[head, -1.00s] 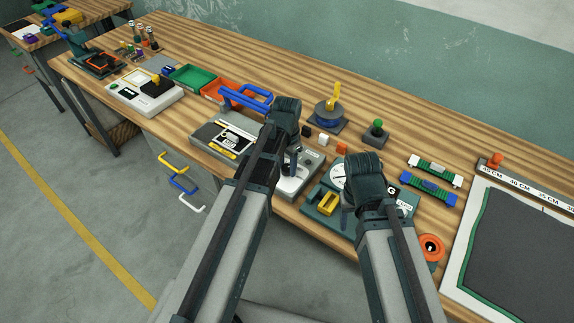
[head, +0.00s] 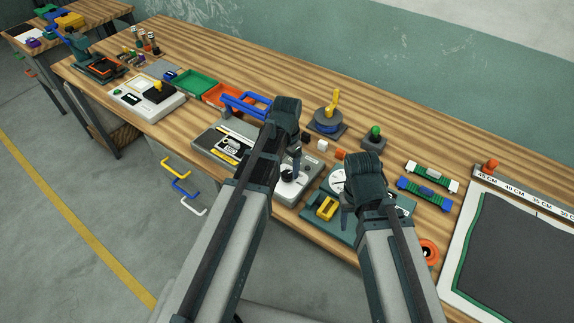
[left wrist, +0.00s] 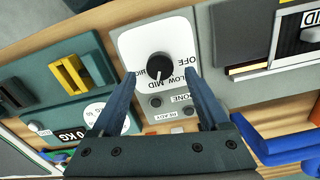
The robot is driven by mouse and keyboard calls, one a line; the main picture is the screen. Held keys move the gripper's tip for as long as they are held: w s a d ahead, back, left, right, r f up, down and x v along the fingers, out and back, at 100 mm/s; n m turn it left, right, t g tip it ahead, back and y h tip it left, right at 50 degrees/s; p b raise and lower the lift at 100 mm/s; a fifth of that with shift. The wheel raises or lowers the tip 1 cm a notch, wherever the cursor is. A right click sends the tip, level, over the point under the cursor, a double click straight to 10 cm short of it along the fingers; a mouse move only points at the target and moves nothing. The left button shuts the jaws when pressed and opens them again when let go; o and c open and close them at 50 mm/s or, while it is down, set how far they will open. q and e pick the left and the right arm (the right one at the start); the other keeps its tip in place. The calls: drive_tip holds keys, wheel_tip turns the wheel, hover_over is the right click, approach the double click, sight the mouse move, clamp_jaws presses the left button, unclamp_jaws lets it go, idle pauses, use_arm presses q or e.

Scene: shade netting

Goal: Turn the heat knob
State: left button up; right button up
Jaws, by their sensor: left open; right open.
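The heat knob (left wrist: 158,67) is a round black knob on a white dial plate with OFF, LOW and other words around it. In the head view the knob (head: 289,175) sits on a small grey box (head: 281,194) near the bench's front edge. My left gripper (left wrist: 162,80) is open, with its two fingers on either side of the dial in the left wrist view. I see no contact with the knob. In the head view the left gripper (head: 297,156) is over the box, partly hidden by its own arm. My right gripper (head: 347,213) is over the green scale, mostly hidden by its wrist.
A grey machine with a blue handle (head: 246,103) stands left of the knob box. A green scale with a yellow block (head: 325,208) stands right of it. Bare wood (head: 392,128) runs along the back.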

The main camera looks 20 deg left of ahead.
sight(288, 175)
use_arm(q)
wheel_tip(288, 175, up, 10)
drive_tip(key=p, duration=0.9)
drive_tip(key=shift+r, duration=0.25)
use_arm(e)
wheel_tip(288, 175, up, 10)
drive_tip(key=shift+r, duration=0.25)
use_arm(q)
drive_tip(key=s+d+f+n+b, duration=0.1)
drive_tip(key=s+d+f+b, duration=0.2)
drive_tip(key=s+d, duration=0.2)
drive_tip(key=s+d+f+n+y+b, duration=0.1)
drive_tip(key=s+d+f+b, duration=0.2)
drive_tip(key=s, duration=0.6)
drive_tip(key=shift+s+d+f+b, duration=0.35)
drive_tip(key=shift+d+f, duration=0.2)
drive_tip(key=shift+d, duration=0.65)
use_arm(e)
wheel_tip(288, 175, down, 7)
